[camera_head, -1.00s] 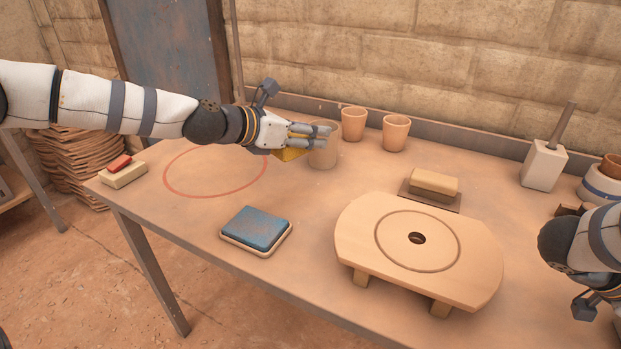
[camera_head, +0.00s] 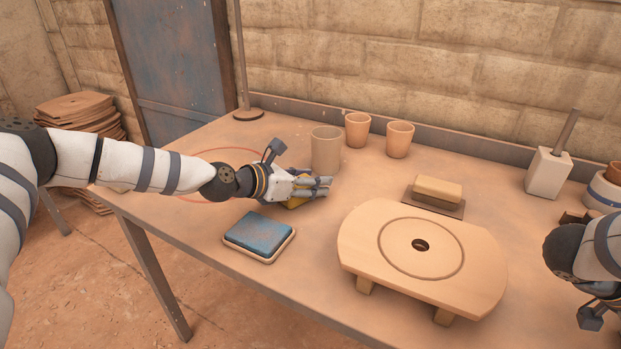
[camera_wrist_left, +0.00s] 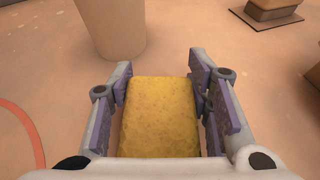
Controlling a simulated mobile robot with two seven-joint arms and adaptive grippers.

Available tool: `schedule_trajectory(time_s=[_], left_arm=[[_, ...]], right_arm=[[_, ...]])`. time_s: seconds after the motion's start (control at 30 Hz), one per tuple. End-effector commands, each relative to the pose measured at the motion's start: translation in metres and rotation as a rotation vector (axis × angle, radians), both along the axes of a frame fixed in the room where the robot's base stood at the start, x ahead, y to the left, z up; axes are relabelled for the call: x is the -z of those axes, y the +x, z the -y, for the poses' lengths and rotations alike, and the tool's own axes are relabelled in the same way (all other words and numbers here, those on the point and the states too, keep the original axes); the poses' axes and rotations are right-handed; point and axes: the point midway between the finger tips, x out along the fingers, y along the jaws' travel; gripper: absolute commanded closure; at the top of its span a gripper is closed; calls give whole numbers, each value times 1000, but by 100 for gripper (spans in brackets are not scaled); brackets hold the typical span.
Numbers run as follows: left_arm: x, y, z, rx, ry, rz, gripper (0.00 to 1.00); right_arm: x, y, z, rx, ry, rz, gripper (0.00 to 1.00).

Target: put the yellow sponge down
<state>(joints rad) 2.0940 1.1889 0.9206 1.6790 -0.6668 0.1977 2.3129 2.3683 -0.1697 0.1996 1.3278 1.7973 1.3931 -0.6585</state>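The yellow sponge (camera_wrist_left: 160,115) lies between the two finger pairs of my left gripper (camera_wrist_left: 160,90) in the left wrist view, with the pads against its sides near the tips. In the head view my left gripper (camera_head: 318,188) is low over the table, between the large clay cup and the blue pad. Only a bit of the sponge (camera_head: 296,203) shows beneath the fingers there. Whether its underside touches the table is hidden. My right gripper's fingers are out of view; only part of that arm shows at the right edge.
A blue pad on a tray (camera_head: 259,236) is just in front of my left gripper. The large cup (camera_head: 326,149) stands behind it. A round-grooved wooden stand (camera_head: 365,235) and a tan block (camera_head: 437,190) are to the right. A red ring (camera_head: 232,149) marks the table at left.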

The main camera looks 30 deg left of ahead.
Motion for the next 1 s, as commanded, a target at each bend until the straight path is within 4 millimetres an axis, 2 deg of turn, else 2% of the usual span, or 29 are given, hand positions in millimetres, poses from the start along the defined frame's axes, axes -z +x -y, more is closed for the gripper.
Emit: schedule_trajectory(time_s=[0.03, 0.07, 0.43, 0.7, 1.0], left_arm=[[0, 0, 0, 0, 0, 0, 42], [0, 0, 0, 0, 0, 0, 36], [-5, 0, 0, 1, 1, 2, 36], [-28, -47, -16, -3, -3, 6, 36], [-33, -65, -21, 1, 0, 2, 36]], right_arm=[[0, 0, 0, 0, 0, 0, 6], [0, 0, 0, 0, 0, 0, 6], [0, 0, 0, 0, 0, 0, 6], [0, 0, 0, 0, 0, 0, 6], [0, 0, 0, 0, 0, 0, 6]])
